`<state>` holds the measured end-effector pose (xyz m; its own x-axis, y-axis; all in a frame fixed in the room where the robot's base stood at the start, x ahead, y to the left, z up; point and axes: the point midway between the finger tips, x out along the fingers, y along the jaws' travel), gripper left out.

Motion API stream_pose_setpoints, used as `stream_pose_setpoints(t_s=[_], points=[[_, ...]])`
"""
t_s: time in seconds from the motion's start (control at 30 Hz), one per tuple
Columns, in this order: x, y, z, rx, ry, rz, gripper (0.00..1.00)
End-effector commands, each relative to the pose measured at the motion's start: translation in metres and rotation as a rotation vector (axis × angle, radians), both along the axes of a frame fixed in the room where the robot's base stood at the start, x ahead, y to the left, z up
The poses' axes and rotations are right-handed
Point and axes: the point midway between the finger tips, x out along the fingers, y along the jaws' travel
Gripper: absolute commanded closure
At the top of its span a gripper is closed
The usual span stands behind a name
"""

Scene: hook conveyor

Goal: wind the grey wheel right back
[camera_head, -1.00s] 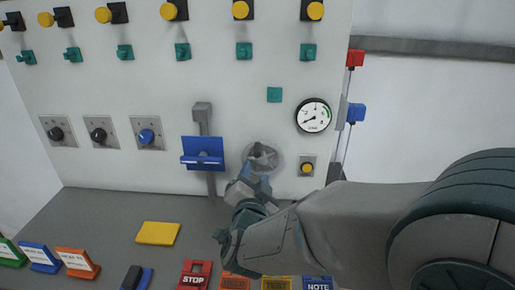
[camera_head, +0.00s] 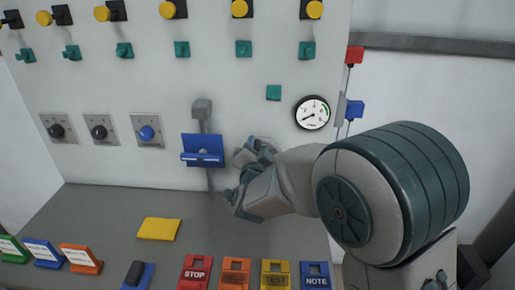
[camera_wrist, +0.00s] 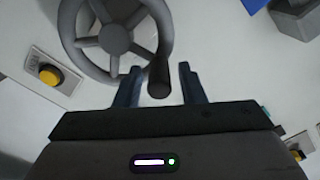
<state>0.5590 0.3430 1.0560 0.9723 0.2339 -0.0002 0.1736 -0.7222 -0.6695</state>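The grey wheel (camera_wrist: 115,38) is a spoked handwheel on the pale panel, seen at the upper left in the wrist view. Its dark grip (camera_wrist: 159,76) sticks out from the rim. My gripper (camera_wrist: 160,84) is open, with one blue-grey finger on each side of the grip and a visible gap on both sides. In the head view my gripper (camera_head: 246,160) is in front of the wheel's left side. There the wheel is mostly hidden behind my gripper and arm.
A round gauge (camera_head: 312,113) is above right of the wheel. A blue lever plate (camera_head: 203,151) sits close to its left. A yellow button (camera_wrist: 50,75) is beside the wheel. Coloured tags, including a red STOP tag (camera_head: 195,272), lie on the desk below.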

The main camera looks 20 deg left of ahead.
Motion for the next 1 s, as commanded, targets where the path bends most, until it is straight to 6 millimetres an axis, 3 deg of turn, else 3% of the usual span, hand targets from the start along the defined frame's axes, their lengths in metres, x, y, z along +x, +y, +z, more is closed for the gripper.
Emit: stream_pose_setpoints(t_s=[0.03,0.1,0.13,1.0], points=[[0.000,0.000,0.000,0.000,0.000,0.000,0.79],[0.000,0.000,0.000,0.000,0.000,0.000,0.98],[0.000,0.000,0.000,0.000,0.000,0.000,1.00],[0.002,-0.012,0.000,0.220,0.053,0.000,1.00]])
